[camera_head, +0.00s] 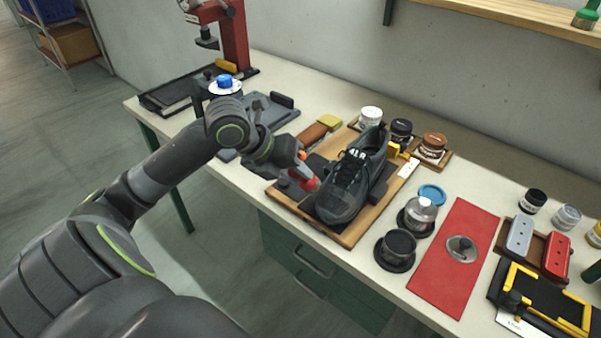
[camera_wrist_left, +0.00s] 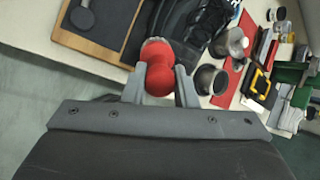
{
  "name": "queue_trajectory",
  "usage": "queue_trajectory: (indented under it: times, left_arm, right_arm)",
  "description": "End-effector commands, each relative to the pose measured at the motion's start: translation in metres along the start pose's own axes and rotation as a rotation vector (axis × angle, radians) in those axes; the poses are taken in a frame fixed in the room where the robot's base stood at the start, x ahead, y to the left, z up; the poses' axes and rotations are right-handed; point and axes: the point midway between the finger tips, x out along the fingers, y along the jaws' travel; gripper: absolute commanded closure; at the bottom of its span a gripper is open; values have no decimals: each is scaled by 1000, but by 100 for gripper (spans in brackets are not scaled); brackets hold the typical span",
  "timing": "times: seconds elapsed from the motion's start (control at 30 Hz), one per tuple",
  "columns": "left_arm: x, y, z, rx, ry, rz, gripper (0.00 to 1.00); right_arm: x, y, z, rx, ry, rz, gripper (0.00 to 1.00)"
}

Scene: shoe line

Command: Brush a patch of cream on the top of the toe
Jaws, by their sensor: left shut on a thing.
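A dark grey shoe (camera_head: 345,187) with black laces stands on a wooden board with a dark mat (camera_head: 345,237). Its toe points toward the front edge of the bench, and I make out no distinct cream patch on it. My left gripper (camera_head: 303,176) is beside the shoe, to the left of the toe. It is shut on a red knob-shaped handle (camera_wrist_left: 158,68), held between both fingers in the left wrist view. Part of the shoe (camera_wrist_left: 188,25) shows just beyond the handle. My right gripper is out of view.
Right of the board stand a dark round pot (camera_head: 398,247), a clear-topped jar (camera_head: 420,212) and a blue lid (camera_head: 432,194). A red mat (camera_head: 438,278) carries a round metal piece (camera_head: 461,248). Several jars stand behind the shoe. A red press (camera_head: 234,35) is at back left.

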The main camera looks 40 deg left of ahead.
Motion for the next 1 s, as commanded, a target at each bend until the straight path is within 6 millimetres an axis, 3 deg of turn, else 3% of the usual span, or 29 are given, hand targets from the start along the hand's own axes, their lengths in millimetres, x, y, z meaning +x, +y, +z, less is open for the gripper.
queue_trajectory:
  times: [0.33, 0.83, 1.0]
  left_arm:
    - [-5, -2, 1, 1, 0, 1, 100]
    - [-52, -20, 2, 1, 0, 2, 100]
    - [-58, -22, 0, 0, 0, -1, 100]
  right_arm:
    - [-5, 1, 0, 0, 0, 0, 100]
    - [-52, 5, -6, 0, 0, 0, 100]
    - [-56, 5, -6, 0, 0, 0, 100]
